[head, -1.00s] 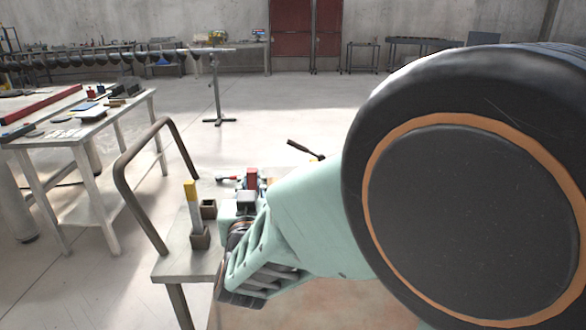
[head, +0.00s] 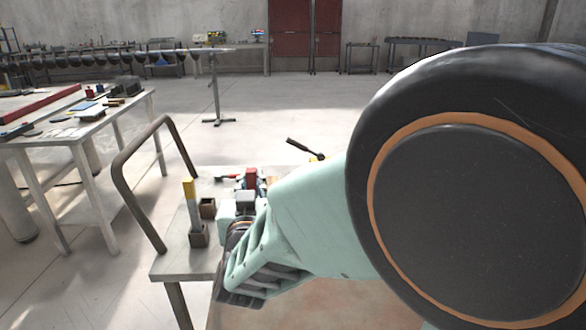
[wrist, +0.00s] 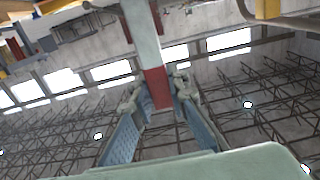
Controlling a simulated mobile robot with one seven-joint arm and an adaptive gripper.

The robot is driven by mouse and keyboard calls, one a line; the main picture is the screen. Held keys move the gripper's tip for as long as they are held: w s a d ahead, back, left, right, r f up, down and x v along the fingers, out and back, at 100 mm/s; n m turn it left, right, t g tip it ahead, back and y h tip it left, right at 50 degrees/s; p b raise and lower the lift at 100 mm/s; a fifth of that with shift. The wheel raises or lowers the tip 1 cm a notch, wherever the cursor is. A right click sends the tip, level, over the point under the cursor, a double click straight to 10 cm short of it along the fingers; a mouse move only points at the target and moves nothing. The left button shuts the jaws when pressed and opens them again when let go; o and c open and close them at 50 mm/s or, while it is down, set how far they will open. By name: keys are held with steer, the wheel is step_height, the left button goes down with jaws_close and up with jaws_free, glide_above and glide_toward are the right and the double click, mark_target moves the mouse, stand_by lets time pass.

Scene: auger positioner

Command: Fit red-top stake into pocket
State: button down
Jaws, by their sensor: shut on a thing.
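The red-top stake (wrist: 155,85) shows in the wrist view as a pale square bar with a red end. My gripper (wrist: 159,82) is shut on it, with one finger on each side near the red end. In the head view, my arm covers most of the gripper, and I cannot tell the held stake apart there. An open square pocket (head: 208,208) stands on the bench. A yellow-top stake (head: 194,212) stands upright in another pocket (head: 199,237) in front of it.
The metal bench (head: 180,262) has a bent tube rail (head: 127,195) rising at its left edge. A red block (head: 251,178), a red-handled tool (head: 228,178) and a dark-handled tool (head: 303,149) are behind my arm. A cluttered table (head: 140,103) stands left.

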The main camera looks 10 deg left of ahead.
steer(key=shift+f+b, duration=2.55)
steer(key=shift+f, duration=0.2)
steer(key=c, duration=1.8)
jaws_free()
steer(key=shift+s, duration=0.1)
steer(key=v, duration=0.7)
steer(key=shift+s, duration=0.15)
